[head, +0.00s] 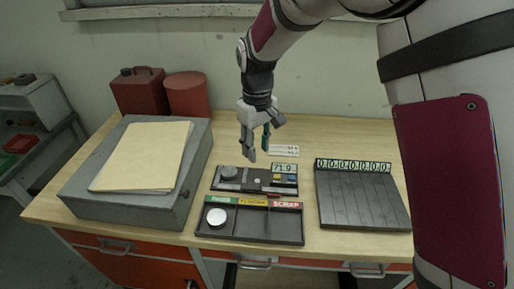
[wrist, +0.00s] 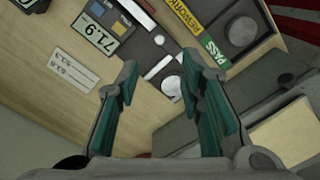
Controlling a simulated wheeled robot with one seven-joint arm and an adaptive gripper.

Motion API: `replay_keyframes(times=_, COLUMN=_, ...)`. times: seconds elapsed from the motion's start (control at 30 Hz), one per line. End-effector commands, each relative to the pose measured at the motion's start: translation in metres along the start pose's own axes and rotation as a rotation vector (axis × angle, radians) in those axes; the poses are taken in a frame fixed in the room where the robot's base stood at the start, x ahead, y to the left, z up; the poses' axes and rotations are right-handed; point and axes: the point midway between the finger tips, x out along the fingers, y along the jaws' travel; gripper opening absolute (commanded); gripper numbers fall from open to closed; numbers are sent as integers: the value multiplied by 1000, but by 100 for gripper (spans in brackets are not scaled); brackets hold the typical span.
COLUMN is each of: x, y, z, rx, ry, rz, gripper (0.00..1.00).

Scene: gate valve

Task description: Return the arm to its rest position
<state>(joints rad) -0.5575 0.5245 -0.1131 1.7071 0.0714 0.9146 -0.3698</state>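My gripper (head: 257,147) hangs from my arm above the wooden workbench (head: 300,172), pointing down. In the head view it is over the back of the bench, behind the dark scale-like device with the 71.9 display (head: 284,168). In the wrist view its two teal-padded fingers (wrist: 168,100) are spread apart with nothing between them. The gap shows bare bench and part of the device. My arm comes down from the top of the head view, bent at the elbow.
A sorting tray (head: 253,230) labelled PASS, REWORK and SCRAP holds a round silver disc (head: 216,217) in its left compartment. A grey case (head: 125,205) with a folder (head: 143,156) stands left. A slotted black rack (head: 360,205) lies right. Red canisters (head: 187,95) stand behind.

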Motion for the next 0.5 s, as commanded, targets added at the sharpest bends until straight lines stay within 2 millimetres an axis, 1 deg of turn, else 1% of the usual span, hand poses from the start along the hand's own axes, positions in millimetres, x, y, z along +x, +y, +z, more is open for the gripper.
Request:
replay_keyframes(times=0.17, x=0, y=0, z=0, rx=0, ry=0, rz=0, gripper=35)
replay_keyframes(times=0.27, x=-4, y=2, z=2, rx=8, ry=6, rz=1, gripper=35)
replay_keyframes(times=0.37, x=-21, y=10, z=13, rx=39, ry=28, rz=3, gripper=35)
replay_keyframes(times=0.47, x=-49, y=22, z=34, rx=99, ry=65, rz=8, gripper=35)
replay_keyframes(times=0.5, x=-61, y=26, z=46, rx=127, ry=83, rz=11, gripper=35)
